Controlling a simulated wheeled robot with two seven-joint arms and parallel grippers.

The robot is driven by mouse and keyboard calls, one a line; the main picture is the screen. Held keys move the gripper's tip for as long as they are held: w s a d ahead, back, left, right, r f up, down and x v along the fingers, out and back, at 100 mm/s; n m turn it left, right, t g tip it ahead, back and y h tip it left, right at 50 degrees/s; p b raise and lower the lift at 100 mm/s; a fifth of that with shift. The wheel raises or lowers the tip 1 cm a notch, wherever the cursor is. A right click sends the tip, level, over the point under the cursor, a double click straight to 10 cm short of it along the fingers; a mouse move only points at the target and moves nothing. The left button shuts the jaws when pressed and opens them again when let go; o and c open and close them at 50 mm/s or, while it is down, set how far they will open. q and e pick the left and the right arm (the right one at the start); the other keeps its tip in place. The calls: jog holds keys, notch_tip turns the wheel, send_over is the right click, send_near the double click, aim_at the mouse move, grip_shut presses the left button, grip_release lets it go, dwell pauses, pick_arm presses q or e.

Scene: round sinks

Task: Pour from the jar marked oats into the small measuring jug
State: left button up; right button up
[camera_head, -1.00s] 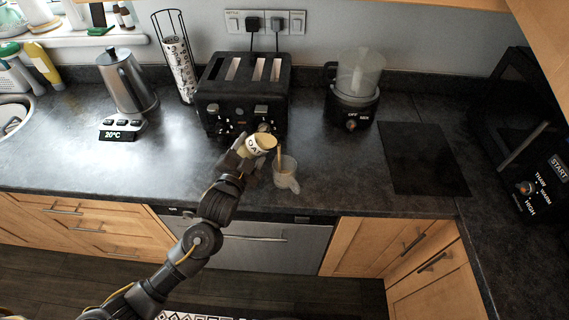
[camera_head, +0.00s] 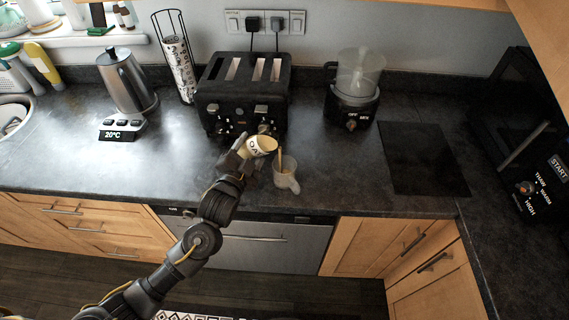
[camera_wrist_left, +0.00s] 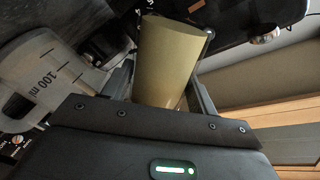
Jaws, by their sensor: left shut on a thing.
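My left gripper (camera_head: 243,158) is shut on the jar marked oats (camera_head: 259,146), a pale jar with dark letters. The jar is tilted to the right, its mouth toward the measuring jug (camera_head: 286,179). The jug is small and translucent and stands on the counter. In the left wrist view the jar (camera_wrist_left: 168,60) sits between the fingers, and the jug (camera_wrist_left: 42,72) with its 100 ml mark is at the left. My right gripper is not in view.
A black toaster (camera_head: 243,95) stands right behind the jar. A kettle (camera_head: 127,80) is at the left, a blender base (camera_head: 352,105) and a dark flat board (camera_head: 423,158) at the right. The counter's front edge is close to the jug.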

pick_arm(q)
jog(key=shift+a+f+m, duration=0.15)
jog(key=shift+f+m, duration=0.2)
jog(key=shift+m, duration=0.45)
dwell(0.9)
jog(key=shift+a+f+m, duration=0.1)
jog(key=shift+m, duration=0.6)
dwell(1.0)
jog(key=n, duration=0.2)
jog(key=r+n, duration=0.1)
jog(key=n, duration=0.1)
jog(key=shift+d+r, duration=0.2)
jog(key=shift+d, duration=0.15)
jog(key=n, duration=0.1)
jog(key=a+n, duration=0.1)
jog(key=n, duration=0.2)
jog(key=shift+w+a+r+n, duration=0.1)
jog(key=shift+w+a+n, duration=0.1)
jog(key=shift+a+n, duration=0.15)
jog(key=shift+w+a+r+n, duration=0.1)
jog(key=shift+a+r+n, duration=0.15)
jog(key=shift+r+n, duration=0.55)
jog(key=shift+a+f+n, duration=0.2)
jog(key=shift+f+n, duration=0.2)
jog(key=shift+n, duration=0.65)
jog(key=shift+w, duration=0.1)
